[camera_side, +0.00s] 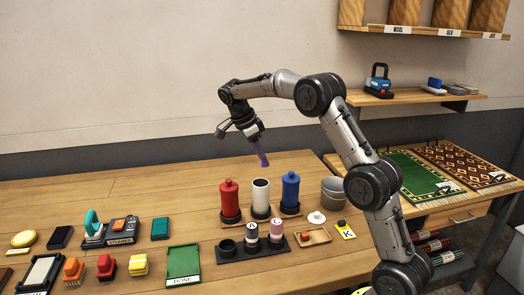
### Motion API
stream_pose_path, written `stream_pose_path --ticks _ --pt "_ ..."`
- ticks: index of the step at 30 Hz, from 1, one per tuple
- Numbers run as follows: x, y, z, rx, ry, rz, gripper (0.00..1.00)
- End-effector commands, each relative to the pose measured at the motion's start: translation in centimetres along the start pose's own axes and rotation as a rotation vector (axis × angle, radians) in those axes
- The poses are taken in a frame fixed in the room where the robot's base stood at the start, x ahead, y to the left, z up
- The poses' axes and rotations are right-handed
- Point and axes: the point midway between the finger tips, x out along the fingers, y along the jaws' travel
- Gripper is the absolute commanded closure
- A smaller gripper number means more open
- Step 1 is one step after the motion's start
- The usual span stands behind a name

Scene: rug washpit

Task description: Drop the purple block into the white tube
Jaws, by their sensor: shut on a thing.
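My gripper (258,142) is shut on the purple block (263,158), which is long and thin and hangs down slightly tilted. The white tube (261,199) stands upright on a dark base on the table, between a red capped cylinder (229,199) and a blue capped cylinder (290,190). In this view the block's lower end shows above the tube's top, apart from it. How far it is in depth from the tube I cannot tell. The inside of the tube is hidden.
A metal bucket (334,191) stands right of the blue cylinder. In front are a dark rack (253,250) with small cylinders, a white lid (317,217) and a small wooden tray (313,237). Brushes and a green tray (183,266) lie left. The table's back left is clear.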

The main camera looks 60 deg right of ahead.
Motion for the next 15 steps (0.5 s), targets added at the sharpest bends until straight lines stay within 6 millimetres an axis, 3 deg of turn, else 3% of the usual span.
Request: stream_pose_path --ticks 8,9,15 --pt "0.18 0.01 0.07 0.0 0.0 0.0 1.0" --pt "0.18 0.01 0.07 0.0 0.0 0.0 0.73" --pt "0.17 0.01 0.07 0.0 0.0 0.0 0.4"
